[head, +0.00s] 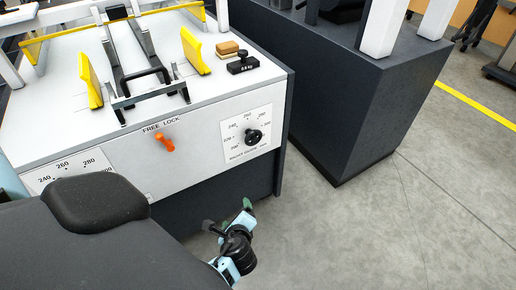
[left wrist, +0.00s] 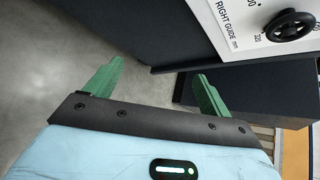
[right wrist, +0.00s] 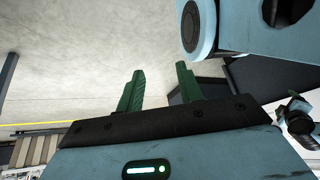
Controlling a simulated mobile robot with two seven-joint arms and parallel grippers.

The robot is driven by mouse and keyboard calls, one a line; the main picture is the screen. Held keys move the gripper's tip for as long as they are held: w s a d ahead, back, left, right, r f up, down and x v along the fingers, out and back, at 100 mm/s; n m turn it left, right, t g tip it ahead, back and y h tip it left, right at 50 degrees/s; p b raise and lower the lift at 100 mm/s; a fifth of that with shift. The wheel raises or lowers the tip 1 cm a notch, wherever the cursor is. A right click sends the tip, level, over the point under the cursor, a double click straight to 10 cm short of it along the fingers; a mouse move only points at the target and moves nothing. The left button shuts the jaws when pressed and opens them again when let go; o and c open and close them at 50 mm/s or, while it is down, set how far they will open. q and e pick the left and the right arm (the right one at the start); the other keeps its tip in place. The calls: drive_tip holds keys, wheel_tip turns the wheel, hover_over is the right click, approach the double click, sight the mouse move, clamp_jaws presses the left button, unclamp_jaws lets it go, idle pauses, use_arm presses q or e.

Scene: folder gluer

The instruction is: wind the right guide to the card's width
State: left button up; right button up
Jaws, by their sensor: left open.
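The right guide dial (head: 253,136) is a black handwheel on a white scale plate at the right of the machine's front panel. It also shows at the upper right in the left wrist view (left wrist: 292,25), with "RIGHT GUIDE mm" beside it. The right yellow guide plate (head: 195,50) stands on the white top. My left gripper (head: 246,207) is below the dial and in front of the panel, apart from it. Its green fingers (left wrist: 157,86) are spread and empty. My right gripper (right wrist: 160,87) has its fingers apart with nothing between; the head view does not show it. I cannot identify the card.
An orange lever (head: 165,144) under "FREE LOCK" sits left of the dial. A second scale (head: 65,168) is partly hidden by my own body. A left yellow plate (head: 90,82), tan block (head: 228,48) and black block (head: 243,65) are on top. Open floor (head: 340,230) lies right.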

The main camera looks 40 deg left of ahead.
use_arm(q)
drive_tip(key=w+a+r+m+y+b, duration=0.1)
drive_tip(key=w+r+m+y+b, duration=0.15)
drive_tip(key=w, duration=0.25)
drive_tip(key=w+a+r+m+y+b, duration=0.1)
drive_tip(key=w+y+b, duration=0.15)
drive_tip(key=w, duration=0.35)
drive_tip(key=m+g+y+b, duration=0.1)
drive_tip(key=m+y+b, duration=0.25)
drive_tip(key=b, duration=0.25)
approach(255, 139)
drive_tip(key=w+a+n, duration=0.1)
drive_tip(key=a, duration=0.2)
drive_tip(key=b+x, duration=0.1)
drive_tip(key=x, duration=0.5)
drive_tip(key=shift+w+a, duration=0.35)
drive_tip(key=shift+a, duration=0.35)
use_arm(e)
wheel_tip(255, 139, down, 12)
drive_tip(key=shift+s+g, duration=0.2)
drive_tip(key=shift+g, duration=0.2)
use_arm(q)
drive_tip(key=shift+r, duration=0.1)
use_arm(e)
drive_tip(key=shift+d+f, duration=0.1)
use_arm(q)
drive_tip(key=shift+c, duration=0.4)
drive_tip(key=c, duration=0.9)
use_arm(e)
drive_tip(key=shift+w, duration=0.55)
